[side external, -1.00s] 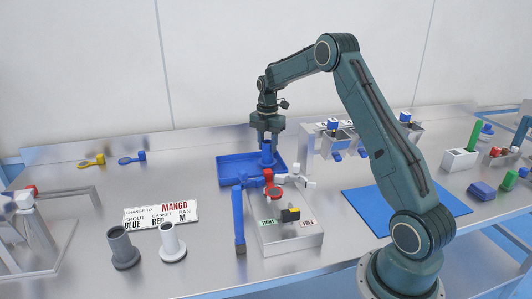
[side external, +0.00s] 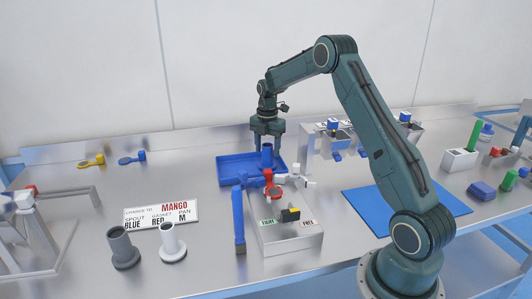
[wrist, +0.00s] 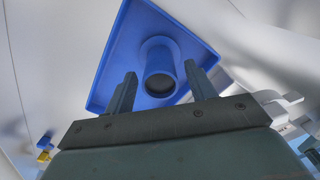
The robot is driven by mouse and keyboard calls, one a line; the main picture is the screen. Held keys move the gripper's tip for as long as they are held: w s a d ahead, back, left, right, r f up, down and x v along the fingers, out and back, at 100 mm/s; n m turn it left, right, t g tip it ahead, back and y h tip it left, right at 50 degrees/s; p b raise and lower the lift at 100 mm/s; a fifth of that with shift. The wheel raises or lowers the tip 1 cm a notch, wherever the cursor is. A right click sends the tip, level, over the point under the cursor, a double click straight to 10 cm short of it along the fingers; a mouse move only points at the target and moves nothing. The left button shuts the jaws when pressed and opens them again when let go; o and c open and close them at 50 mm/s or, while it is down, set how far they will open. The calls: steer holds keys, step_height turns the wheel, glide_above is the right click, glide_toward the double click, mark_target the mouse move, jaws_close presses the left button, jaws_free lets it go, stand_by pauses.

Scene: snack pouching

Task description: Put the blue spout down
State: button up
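The blue spout (side external: 267,157) stands upright in the blue tray (side external: 228,173), towards its right side in the side view. In the wrist view the spout (wrist: 160,70) shows its round open top, with the tray (wrist: 125,45) behind it. My gripper (side external: 269,147) is open over the spout, with a finger on either side. In the wrist view my gripper (wrist: 161,88) has visible gaps between both fingers and the spout. The spout's foot is partly hidden in the side view by the red and white parts in front.
A steel box (side external: 291,243) with a red clamp (side external: 270,187) and white fittings stands just in front of the tray. A blue upright bar (side external: 239,217) is left of it. A sign (side external: 160,214) and two cylinders, grey (side external: 123,250) and white (side external: 172,243), are front left.

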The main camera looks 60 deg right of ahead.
steer(key=shift+r, duration=0.1)
stand_by(0.3)
step_height(320, 180, up, 14)
steer(key=shift+f, duration=0.2)
stand_by(0.5)
steer(key=s+a+r+m+t, duration=0.1)
steer(key=s+a+r+m, duration=0.4)
steer(key=a, duration=0.4)
steer(key=s+a+r+m+t, duration=0.2)
steer(key=s+a+r+m, duration=0.3)
steer(key=a, duration=0.4)
steer(key=s+a+f+m+t, duration=0.1)
steer(key=s+a+f+m, duration=0.2)
steer(key=s, duration=0.7)
steer(key=s+a+f+m+t, duration=0.1)
steer(key=s+a+f+m, duration=0.2)
steer(key=s+a+m, duration=0.2)
steer(key=s+a, duration=0.2)
steer(key=s, duration=0.2)
steer(key=shift+s+a+t, duration=0.15)
steer(key=shift+s+t, duration=0.15)
steer(key=shift+s, duration=0.05)
